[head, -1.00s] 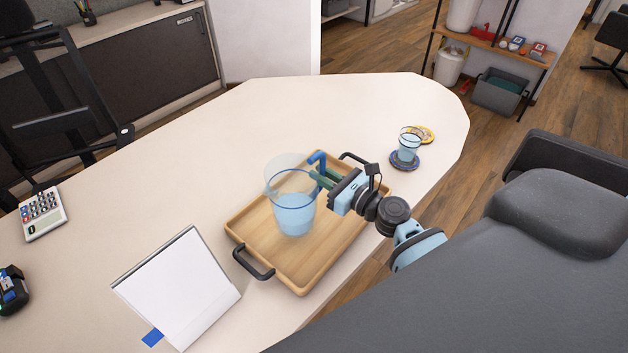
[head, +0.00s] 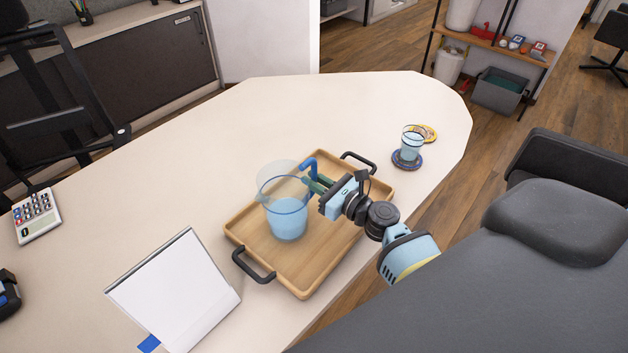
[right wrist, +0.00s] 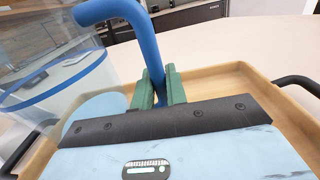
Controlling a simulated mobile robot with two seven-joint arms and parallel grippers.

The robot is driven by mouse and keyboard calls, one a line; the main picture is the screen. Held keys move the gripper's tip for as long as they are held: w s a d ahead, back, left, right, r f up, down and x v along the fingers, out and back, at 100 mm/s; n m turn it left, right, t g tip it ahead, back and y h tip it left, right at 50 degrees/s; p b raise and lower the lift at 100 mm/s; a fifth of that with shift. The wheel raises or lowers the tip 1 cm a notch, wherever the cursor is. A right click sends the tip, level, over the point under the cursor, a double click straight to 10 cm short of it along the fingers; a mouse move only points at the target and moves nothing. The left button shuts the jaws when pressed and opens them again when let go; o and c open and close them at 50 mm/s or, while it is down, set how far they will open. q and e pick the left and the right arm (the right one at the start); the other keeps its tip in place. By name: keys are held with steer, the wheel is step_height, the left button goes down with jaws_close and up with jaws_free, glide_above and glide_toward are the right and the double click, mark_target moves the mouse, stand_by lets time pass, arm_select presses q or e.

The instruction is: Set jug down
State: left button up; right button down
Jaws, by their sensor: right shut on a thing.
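The clear jug (head: 287,222) with pale blue water and a blue handle is upright over the left half of the wooden tray (head: 300,279) in the head view. Whether its base touches the tray I cannot tell. My right gripper (head: 308,184) is shut on the blue handle, to the right of the jug. In the right wrist view the fingers (right wrist: 158,88) clamp the handle (right wrist: 140,35), and the jug's clear wall (right wrist: 50,75) shows at left. My left gripper is not in view.
A white stand-up board (head: 175,292) is at the front left. A calculator (head: 37,217) lies far left.

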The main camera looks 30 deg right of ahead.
steer(key=shift+f, duration=0.1)
steer(key=c, duration=1.5)
jaws_free()
steer(key=shift+o, duration=0.5)
steer(key=shift+s+r, duration=0.1)
steer(key=shift+r, duration=0.1)
steer(key=v, duration=1.1)
steer(key=shift+f+b, duration=0.1)
steer(key=shift+b, duration=0.3)
steer(key=shift+s+d, duration=0.2)
steer(key=shift+s, duration=0.2)
